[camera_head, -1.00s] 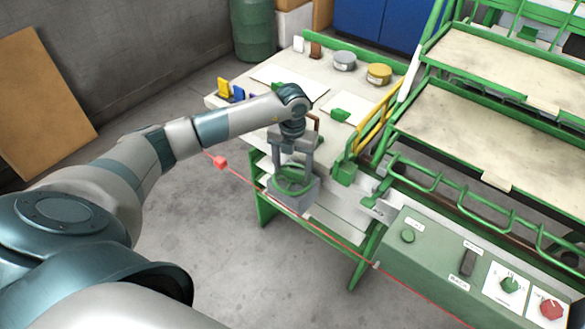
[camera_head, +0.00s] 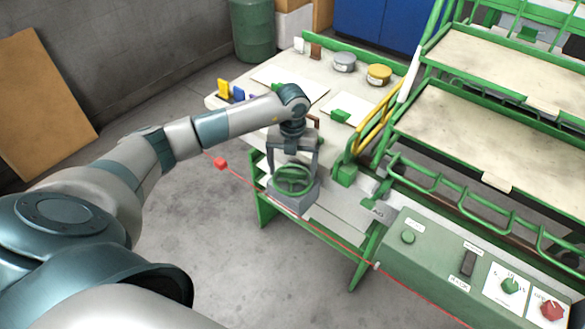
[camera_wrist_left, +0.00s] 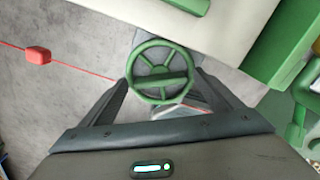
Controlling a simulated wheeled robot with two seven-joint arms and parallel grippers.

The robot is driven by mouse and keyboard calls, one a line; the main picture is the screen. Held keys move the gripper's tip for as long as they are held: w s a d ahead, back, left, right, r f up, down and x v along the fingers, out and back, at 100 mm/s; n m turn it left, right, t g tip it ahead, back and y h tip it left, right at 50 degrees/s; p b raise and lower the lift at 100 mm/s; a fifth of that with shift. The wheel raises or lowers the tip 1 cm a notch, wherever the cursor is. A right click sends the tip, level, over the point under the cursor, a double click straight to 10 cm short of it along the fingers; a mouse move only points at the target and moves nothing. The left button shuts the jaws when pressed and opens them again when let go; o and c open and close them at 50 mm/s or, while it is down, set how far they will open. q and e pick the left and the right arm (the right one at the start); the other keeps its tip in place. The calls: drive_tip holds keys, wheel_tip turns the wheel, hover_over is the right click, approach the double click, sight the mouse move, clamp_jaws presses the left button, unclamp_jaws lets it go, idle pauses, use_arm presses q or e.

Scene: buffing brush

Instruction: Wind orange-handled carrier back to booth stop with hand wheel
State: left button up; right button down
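The green hand wheel (camera_head: 293,180) sits on a grey block at the front edge of the workbench. It also shows in the left wrist view (camera_wrist_left: 160,72), with a bar across its middle. My left gripper (camera_head: 294,164) is open over the wheel. In the left wrist view its two fingers (camera_wrist_left: 162,84) stand apart on either side of the wheel; I cannot tell whether they touch the rim. I cannot make out an orange-handled carrier or the booth stop. My right gripper is not in view.
A red cord with a red block (camera_head: 221,163) runs past the bench front. A green control panel (camera_head: 450,265) with knobs stands at right, below green-framed racks (camera_head: 480,125). Yellow rails (camera_head: 372,122) and tins (camera_head: 379,74) are on the bench (camera_head: 250,95). The floor at lower left is clear.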

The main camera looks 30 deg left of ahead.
use_arm(q)
drive_tip(key=shift+r, duration=0.6)
wheel_tip(320, 180, up, 7)
drive_tip(key=shift+f+b, duration=0.1)
drive_tip(key=shift+b, duration=0.8)
wheel_tip(320, 180, up, 8)
drive_tip(key=r+b, duration=0.1)
hover_over(293, 171)
drive_tip(key=shift+a+r, duration=0.1)
drive_tip(key=shift+r, duration=0.1)
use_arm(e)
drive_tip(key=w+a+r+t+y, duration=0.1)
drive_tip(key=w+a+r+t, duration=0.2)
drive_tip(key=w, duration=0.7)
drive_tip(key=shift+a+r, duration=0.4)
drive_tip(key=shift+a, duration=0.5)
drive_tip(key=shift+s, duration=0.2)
